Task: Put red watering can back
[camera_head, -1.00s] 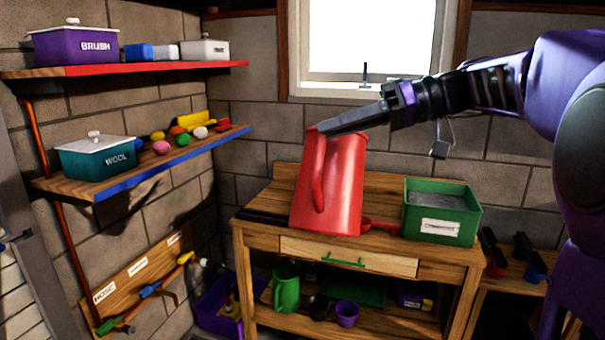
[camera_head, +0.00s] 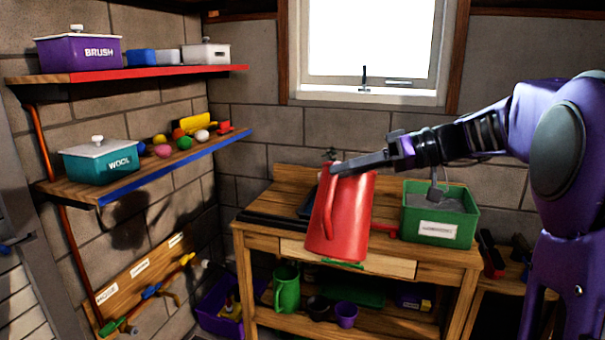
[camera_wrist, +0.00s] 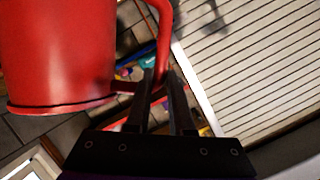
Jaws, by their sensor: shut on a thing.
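The red watering can (camera_head: 350,225) hangs from my gripper (camera_head: 338,168) in the head view, tilted slightly. It is in front of the wooden workbench, and its lower edge overlaps the bench's drawer front in the picture. In the wrist view the can's red body (camera_wrist: 60,55) fills the upper left. Its handle (camera_wrist: 164,40) runs down between the two dark fingers of my gripper (camera_wrist: 160,85), which are shut on it. A green watering can (camera_head: 286,288) stands on the bench's lower shelf.
The workbench (camera_head: 440,252) carries a green labelled box (camera_head: 438,230) at its right. A purple bin (camera_head: 215,318) stands on the floor at left. Wall shelves hold a purple BRUSH box (camera_head: 80,52) and teal WOOL box (camera_head: 102,165). A tool rack (camera_head: 140,272) is below them.

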